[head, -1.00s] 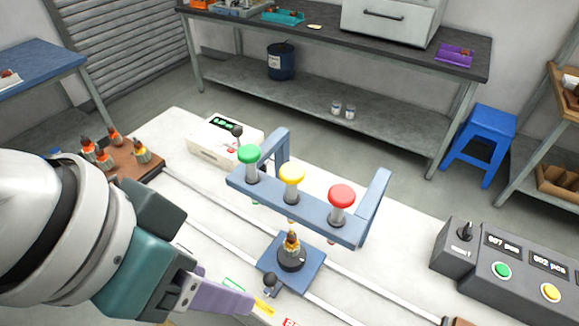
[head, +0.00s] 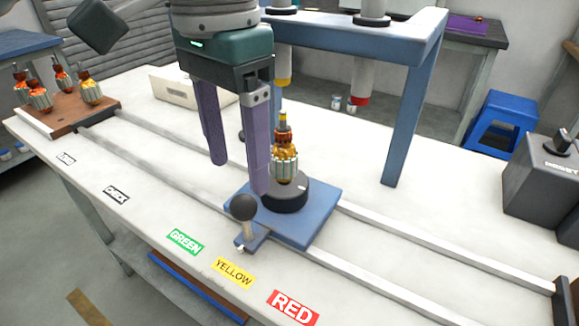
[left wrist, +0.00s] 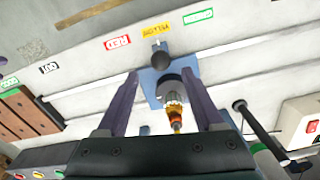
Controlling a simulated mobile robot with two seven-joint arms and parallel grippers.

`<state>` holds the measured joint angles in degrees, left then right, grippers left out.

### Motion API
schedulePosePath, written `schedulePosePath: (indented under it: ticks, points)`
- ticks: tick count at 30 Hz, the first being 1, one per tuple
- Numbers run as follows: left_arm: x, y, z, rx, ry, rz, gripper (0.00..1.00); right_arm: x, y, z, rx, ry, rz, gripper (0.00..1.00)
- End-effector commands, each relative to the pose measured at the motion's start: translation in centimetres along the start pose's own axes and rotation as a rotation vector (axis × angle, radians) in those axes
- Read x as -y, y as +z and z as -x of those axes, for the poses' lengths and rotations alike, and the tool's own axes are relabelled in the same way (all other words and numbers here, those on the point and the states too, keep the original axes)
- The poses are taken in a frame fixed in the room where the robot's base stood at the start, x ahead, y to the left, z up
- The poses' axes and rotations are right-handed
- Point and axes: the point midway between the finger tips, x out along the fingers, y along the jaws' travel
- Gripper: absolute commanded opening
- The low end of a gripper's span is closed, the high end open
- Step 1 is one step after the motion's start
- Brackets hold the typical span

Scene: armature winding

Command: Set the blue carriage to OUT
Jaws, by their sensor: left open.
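The blue carriage (head: 320,207) sits on two pale rails with its tab and black ball knob (head: 243,207) at the YELLOW label (head: 233,272). It also shows in the left wrist view (left wrist: 150,92). An armature (head: 285,163) stands upright in its dark round holder. My left gripper (head: 239,175) is open and empty, its purple fingers pointing down close to the armature's left and above the knob's level. In the left wrist view, the knob (left wrist: 161,60) appears just beyond and between the fingertips. The OUT label (left wrist: 48,68) shows there at the left. My right gripper is not in view.
The rails run clear toward a dark end stop (head: 566,290) at right, past the RED label (head: 293,308). A brown tray (head: 88,118) with several armatures is at left.

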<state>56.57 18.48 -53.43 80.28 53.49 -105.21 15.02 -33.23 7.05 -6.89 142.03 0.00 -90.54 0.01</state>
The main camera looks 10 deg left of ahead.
Motion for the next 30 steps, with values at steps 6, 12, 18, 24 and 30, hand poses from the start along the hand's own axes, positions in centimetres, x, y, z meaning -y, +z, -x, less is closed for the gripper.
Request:
schedulePosePath:
  ticks: [6, 12, 18, 24, 30]
  points:
    - [0.1, 0.1, -2.6, 0.006, -0.002, 0.003, 0.69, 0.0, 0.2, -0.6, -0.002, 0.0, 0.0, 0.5]
    - [0.1, 0.1, -6.6, 0.005, -0.001, 0.004, 0.69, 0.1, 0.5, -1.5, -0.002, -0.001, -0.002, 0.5]
    - [0.1, 0.0, -9.2, 0.002, -0.003, 0.001, 0.69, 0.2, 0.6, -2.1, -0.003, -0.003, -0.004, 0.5]
    - [0.1, 0.0, -9.9, 0.0, -0.003, 0.001, 0.69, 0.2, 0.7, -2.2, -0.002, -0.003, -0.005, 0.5]
    - [0.1, 0.0, -9.8, 0.0, -0.003, 0.001, 0.67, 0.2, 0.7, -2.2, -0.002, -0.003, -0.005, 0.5]
